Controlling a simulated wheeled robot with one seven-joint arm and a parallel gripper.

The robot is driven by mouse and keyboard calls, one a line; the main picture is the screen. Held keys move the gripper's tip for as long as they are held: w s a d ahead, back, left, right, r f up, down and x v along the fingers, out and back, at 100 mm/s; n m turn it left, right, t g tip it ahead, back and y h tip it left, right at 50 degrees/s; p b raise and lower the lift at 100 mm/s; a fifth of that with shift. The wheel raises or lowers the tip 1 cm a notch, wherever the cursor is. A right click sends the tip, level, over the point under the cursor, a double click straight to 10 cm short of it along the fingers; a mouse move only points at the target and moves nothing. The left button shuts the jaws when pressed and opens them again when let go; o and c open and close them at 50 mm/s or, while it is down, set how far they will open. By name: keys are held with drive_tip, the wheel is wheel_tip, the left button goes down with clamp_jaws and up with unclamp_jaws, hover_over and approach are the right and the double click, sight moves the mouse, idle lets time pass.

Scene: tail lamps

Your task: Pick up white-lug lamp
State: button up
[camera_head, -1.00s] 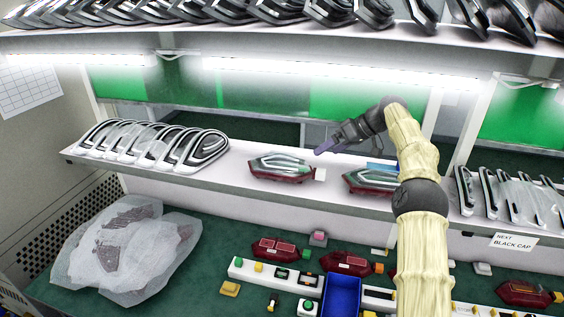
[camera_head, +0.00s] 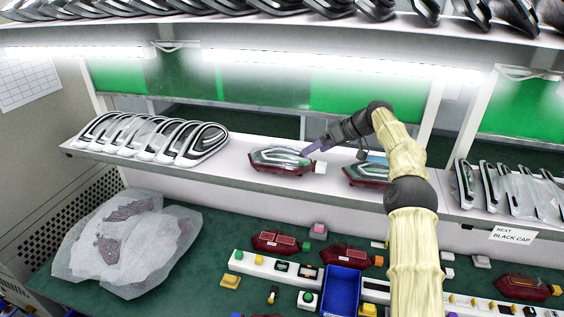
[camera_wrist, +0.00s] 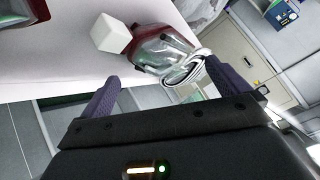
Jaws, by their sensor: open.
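The white-lug lamp (camera_head: 282,160) is a red tail lamp with a clear and grey face, lying on the middle shelf. Its white lug (camera_head: 320,167) sticks out at its right end. My gripper (camera_head: 312,148) is above and just right of this lamp, apart from it as far as I can tell. In the wrist view the lamp (camera_wrist: 158,46) and its white lug (camera_wrist: 112,36) show beyond my open, empty jaws (camera_wrist: 160,85). A second red lamp (camera_head: 366,175) lies to the right on the same shelf, beside a blue piece at its top, partly behind my arm.
Several chrome-edged lamp covers (camera_head: 150,137) stand at the shelf's left, and more covers (camera_head: 505,187) at the right. A blue bin (camera_head: 341,290), red lamps and small parts cover the green bench below. A plastic-wrapped bundle (camera_head: 128,240) lies at the bench's left.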

sight(301, 158)
drive_tip(key=p+x, duration=0.1)
drive_tip(key=x, duration=0.3)
drive_tip(key=shift+a, duration=0.2)
drive_tip(key=shift+w+a+f, duration=0.15)
drive_tip(key=shift+a+f, duration=0.1)
drive_tip(key=shift+f, duration=0.2)
drive_tip(key=shift+a+f+p, duration=0.15)
drive_tip(key=shift+a+p, duration=0.2)
drive_tip(key=shift+p, duration=0.35)
drive_tip(key=p+x, duration=0.3)
drive_tip(key=x, duration=0.1)
drive_tip(key=shift+w, duration=0.15)
drive_tip(key=shift+a+f, duration=0.1)
drive_tip(key=shift+f, duration=0.2)
